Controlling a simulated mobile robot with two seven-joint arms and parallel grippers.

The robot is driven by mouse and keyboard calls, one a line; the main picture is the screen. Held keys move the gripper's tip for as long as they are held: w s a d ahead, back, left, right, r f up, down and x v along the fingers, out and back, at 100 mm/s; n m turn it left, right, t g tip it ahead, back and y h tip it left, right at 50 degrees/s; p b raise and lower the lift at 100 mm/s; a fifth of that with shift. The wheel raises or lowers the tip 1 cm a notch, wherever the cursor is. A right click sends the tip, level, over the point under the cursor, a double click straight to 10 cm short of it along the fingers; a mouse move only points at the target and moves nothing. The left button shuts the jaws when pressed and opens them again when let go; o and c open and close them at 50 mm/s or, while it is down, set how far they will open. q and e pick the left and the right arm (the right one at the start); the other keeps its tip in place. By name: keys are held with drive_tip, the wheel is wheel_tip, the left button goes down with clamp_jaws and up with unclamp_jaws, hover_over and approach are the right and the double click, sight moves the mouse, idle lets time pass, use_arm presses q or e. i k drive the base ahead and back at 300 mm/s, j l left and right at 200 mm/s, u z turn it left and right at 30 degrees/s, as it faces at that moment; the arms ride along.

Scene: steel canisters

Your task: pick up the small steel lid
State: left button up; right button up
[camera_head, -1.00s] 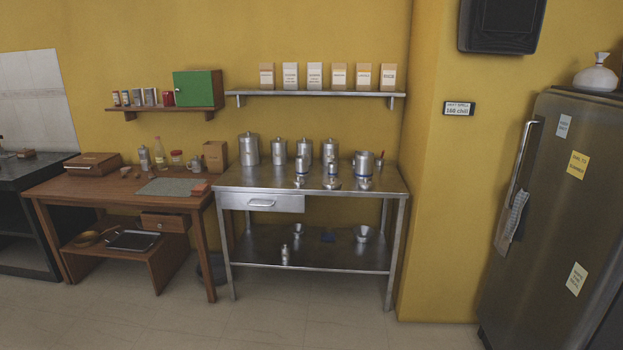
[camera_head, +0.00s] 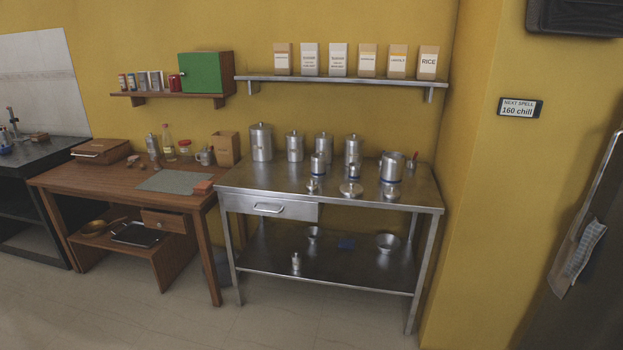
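Several steel canisters stand on the steel table (camera_head: 240,187), among them a tall lidded one (camera_head: 261,142) at the back left. Along the front lie three loose lid-like steel pieces: a small one (camera_head: 312,185) at left, a wider, flatter one (camera_head: 350,189) in the middle, and another small one (camera_head: 391,192) at right. I cannot tell for sure which piece is the small lid. Neither of my grippers shows.
A wooden table (camera_head: 110,182) with a grey mat (camera_head: 175,182) adjoins on the left. Bowls and a small bottle (camera_head: 296,262) sit on the steel table's lower shelf. A fridge (camera_head: 590,270) stands at right. The floor (camera_head: 290,325) in front is clear.

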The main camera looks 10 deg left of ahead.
sight(313, 186)
drive_tip(key=i+l+u, duration=0.1)
drive_tip(key=i+l, duration=0.2)
drive_tip(key=i, duration=0.2)
drive_tip(key=i+l+u, duration=0.1)
drive_tip(key=i+l, duration=0.2)
drive_tip(key=i, duration=0.15)
